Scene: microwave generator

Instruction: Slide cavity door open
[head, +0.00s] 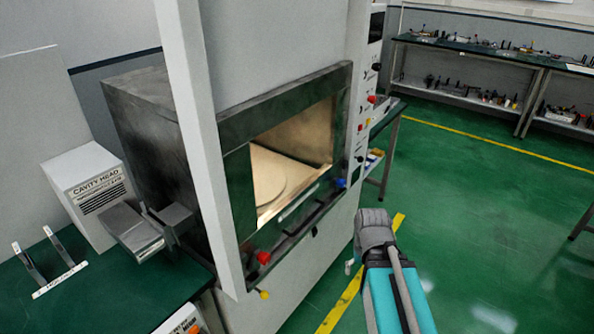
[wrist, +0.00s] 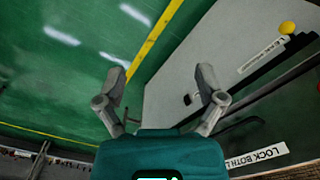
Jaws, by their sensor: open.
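The cavity opening (head: 290,160) sits in the front of the tall pale generator cabinet, in a dark metal frame (head: 240,190). Its lit interior and a round plate (head: 262,180) show through it. I cannot tell the cavity door's edges from the window and frame, nor whether it is open or shut. A pale bar (head: 299,203) runs along the opening's lower edge. In the wrist view my gripper (wrist: 160,78) is open and empty, its two grey fingers spread apart, with green floor and a pale panel (wrist: 185,80) beyond. The head view shows my teal and grey arm right of the cabinet.
A red knob (head: 263,257), a yellow knob (head: 264,294) and a blue knob (head: 341,182) stick out around the opening's lower side. A pale upright post (head: 195,130) stands at its left. A bench with a "CAVITY HEAD" box (head: 90,195) is left. Green floor (head: 480,210) is clear right.

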